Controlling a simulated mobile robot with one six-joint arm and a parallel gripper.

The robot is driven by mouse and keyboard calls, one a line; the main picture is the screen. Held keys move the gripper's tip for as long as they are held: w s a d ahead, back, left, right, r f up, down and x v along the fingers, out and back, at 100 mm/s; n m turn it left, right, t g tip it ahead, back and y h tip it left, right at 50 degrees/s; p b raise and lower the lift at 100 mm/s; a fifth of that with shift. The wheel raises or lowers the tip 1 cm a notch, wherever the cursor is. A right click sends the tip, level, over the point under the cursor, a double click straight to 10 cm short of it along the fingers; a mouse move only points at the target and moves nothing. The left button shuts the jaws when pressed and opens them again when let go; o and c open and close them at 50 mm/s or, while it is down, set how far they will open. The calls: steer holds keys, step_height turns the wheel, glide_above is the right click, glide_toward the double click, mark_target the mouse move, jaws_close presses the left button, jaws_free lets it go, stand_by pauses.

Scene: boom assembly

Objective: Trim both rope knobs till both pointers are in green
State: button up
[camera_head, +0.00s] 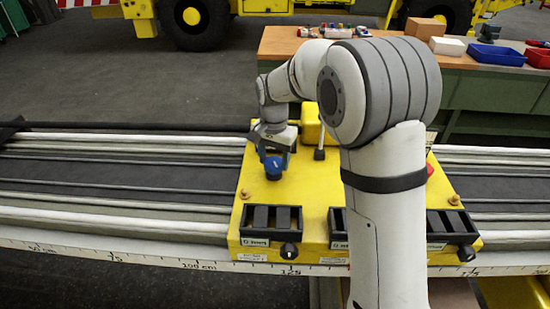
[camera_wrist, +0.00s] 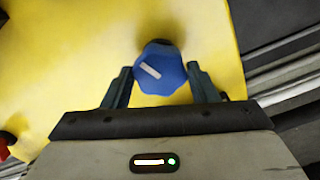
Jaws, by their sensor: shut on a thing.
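A blue knob (camera_head: 273,167) with a white mark on its top stands on the yellow plate (camera_head: 300,190), left of my arm. The wrist view shows the same blue knob (camera_wrist: 160,68) between my fingers. My gripper (camera_wrist: 162,84) is shut on it from both sides. In the head view my gripper (camera_head: 274,150) comes down over it. A red knob-like thing (camera_head: 430,169) shows partly behind my arm, and a red piece (camera_wrist: 5,140) is at the left edge of the wrist view. I cannot make out any pointer or green zone.
Dark slotted trays (camera_head: 271,219) and a second one (camera_head: 452,226) with black knobs line the plate's front edge. A black-tipped lever (camera_head: 319,150) stands right of my gripper. A scale rail (camera_head: 180,263) runs in front. A workbench (camera_head: 480,70) with boxes is behind.

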mark_target(274, 161)
stand_by(0.3)
steer(key=o, duration=1)
step_height(274, 161, up, 8)
steer(key=shift+f, duration=0.1)
stand_by(0.3)
steer(key=s+d+r+n+t, duration=0.1)
steer(key=s+d+r+n, duration=0.15)
steer(key=s+d, duration=0.8)
steer(key=s+d+f, duration=0.1)
steer(key=s+d, duration=0.1)
steer(key=s, duration=0.3)
steer(key=s+d+f+n+t, duration=0.1)
steer(key=s+d, duration=0.1)
steer(key=s, duration=0.3)
steer(key=s+d+f+n, duration=0.1)
steer(key=s+d+f, duration=0.1)
steer(key=s, duration=0.3)
steer(key=shift+s+f+n+t, duration=0.1)
steer(key=shift+s+n+t, duration=0.15)
steer(key=shift+s+t, duration=0.15)
